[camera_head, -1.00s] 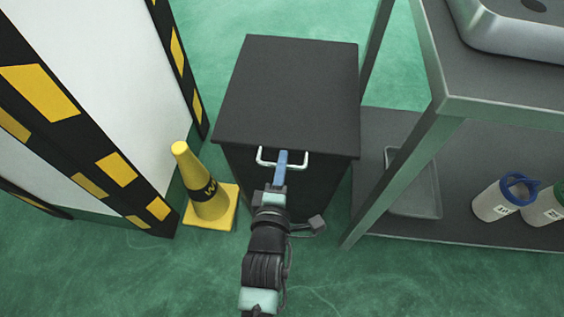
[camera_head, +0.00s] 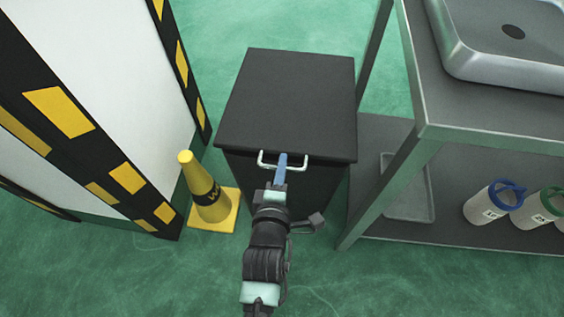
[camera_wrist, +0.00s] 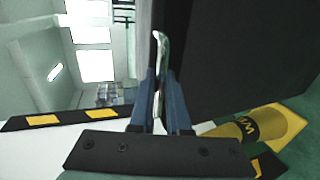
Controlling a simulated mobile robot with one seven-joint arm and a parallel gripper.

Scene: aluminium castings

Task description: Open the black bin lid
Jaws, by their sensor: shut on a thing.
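The black bin (camera_head: 300,190) stands on the floor at the middle of the head view. Its flat black lid (camera_head: 288,100) appears down on the bin; I see no clear gap under it. A bright metal bow handle (camera_head: 264,164) sticks out from the lid's front edge. My gripper (camera_head: 282,162), with blue fingers, is shut on this handle. In the wrist view the handle (camera_wrist: 161,50) runs between the two fingers of my gripper (camera_wrist: 157,82), and the dark bin fills the upper right. The fingers hide part of the handle.
A yellow cone (camera_head: 207,195) stands close left of the bin. A white cabinet with black and yellow edging (camera_head: 128,178) is further left. A metal rack (camera_head: 390,190) stands close right, with a tray (camera_head: 408,190) and white containers (camera_head: 489,203). A grey foot piece (camera_head: 313,222) sits low at the bin's front.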

